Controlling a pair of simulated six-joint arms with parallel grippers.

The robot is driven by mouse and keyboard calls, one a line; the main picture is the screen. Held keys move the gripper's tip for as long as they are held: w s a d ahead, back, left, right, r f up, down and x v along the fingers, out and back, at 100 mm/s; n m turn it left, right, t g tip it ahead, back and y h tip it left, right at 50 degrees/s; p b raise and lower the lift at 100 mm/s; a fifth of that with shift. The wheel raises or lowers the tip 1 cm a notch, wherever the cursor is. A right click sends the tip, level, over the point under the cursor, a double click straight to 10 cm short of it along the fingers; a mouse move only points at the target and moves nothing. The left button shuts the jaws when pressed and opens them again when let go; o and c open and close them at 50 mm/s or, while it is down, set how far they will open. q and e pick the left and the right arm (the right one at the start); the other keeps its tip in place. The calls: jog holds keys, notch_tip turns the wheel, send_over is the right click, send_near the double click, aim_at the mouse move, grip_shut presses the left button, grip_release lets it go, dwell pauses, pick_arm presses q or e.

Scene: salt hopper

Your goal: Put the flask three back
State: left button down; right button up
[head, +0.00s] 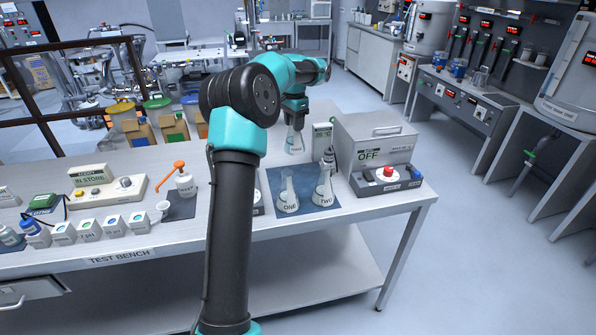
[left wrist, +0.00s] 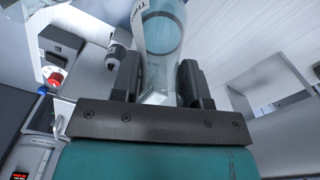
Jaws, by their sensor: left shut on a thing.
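My left gripper (head: 295,112) points down and is shut on flask three (head: 294,142), a clear conical flask marked THREE. In the left wrist view, flask three (left wrist: 163,45) sits between the two dark fingers (left wrist: 157,84). In the head view it is upright, just behind the blue mat (head: 262,180); I cannot tell whether its base touches the bench. Flask one (head: 288,198) and flask two (head: 323,190) stand side by side on the front of the mat. My right gripper is not in view.
A bottle with an orange spout (head: 186,183) and a small white cup (head: 162,208) are left of my arm. The bench's right edge is near the box.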

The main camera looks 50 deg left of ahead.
aim_at(295, 138)
pick_arm(q)
jog(key=shift+f, duration=3.05)
jog(key=shift+f, duration=0.1)
jog(key=shift+f, duration=1.8)
jog(key=c, duration=0.6)
grip_release()
jog(key=shift+f, duration=0.15)
notch_tip(295, 138, up, 12)
jog(key=shift+r, duration=0.15)
